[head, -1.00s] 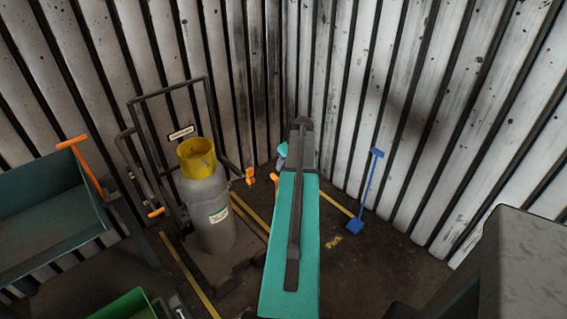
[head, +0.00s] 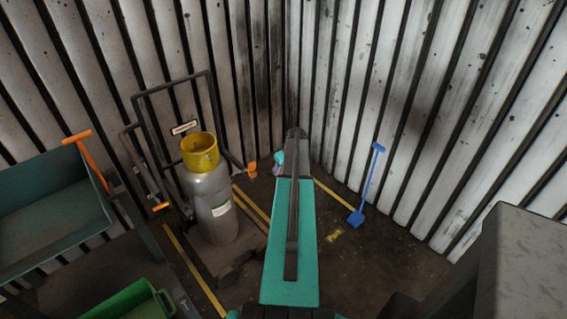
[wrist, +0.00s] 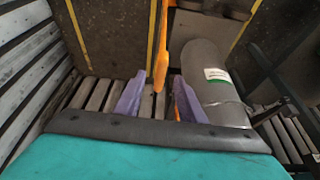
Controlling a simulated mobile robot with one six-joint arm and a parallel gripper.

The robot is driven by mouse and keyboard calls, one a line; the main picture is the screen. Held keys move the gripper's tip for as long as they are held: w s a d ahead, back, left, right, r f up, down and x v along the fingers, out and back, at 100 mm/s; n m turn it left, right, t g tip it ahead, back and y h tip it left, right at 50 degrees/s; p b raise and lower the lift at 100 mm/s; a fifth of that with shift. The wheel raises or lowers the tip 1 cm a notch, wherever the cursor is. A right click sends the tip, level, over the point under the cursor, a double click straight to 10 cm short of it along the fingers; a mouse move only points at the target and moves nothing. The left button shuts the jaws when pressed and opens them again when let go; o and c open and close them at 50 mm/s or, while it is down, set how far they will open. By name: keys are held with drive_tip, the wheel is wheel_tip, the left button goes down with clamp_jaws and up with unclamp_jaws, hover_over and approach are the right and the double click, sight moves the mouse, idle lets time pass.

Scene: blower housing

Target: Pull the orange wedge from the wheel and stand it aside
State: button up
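A long orange piece (wrist: 161,66), which I take to be the wedge, runs from the top edge of the wrist view down between my fingers. My gripper (wrist: 159,78) has two purple fingers standing apart, one on each side of it. A gap shows on both sides, so the fingers look open and not closed on it. The wedge's foot and the wheel are not clearly visible.
A grey cylinder (head: 211,207) with a yellow collar stands on a dark trolley (head: 172,85) with orange grips. It is close to my right finger in the wrist view (wrist: 205,65). A blue long-handled tool (head: 368,185) leans by the corrugated wall. A green bin (head: 130,303) stands front left.

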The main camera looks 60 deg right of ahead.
drive_tip(key=shift+p+x, duration=0.5)
drive_tip(key=shift+x, duration=1.85)
clamp_jaws()
drive_tip(key=shift+d+r, duration=0.1)
drive_tip(key=shift+d, duration=0.05)
drive_tip(key=shift+s+d+r+b, duration=0.1)
drive_tip(key=shift+s+d+b, duration=0.2)
drive_tip(key=shift+d, duration=0.65)
drive_tip(key=shift+s+d+r+b, duration=0.15)
drive_tip(key=shift+s+d, duration=0.2)
drive_tip(key=shift+d, duration=0.7)
drive_tip(key=shift+r, duration=0.2)
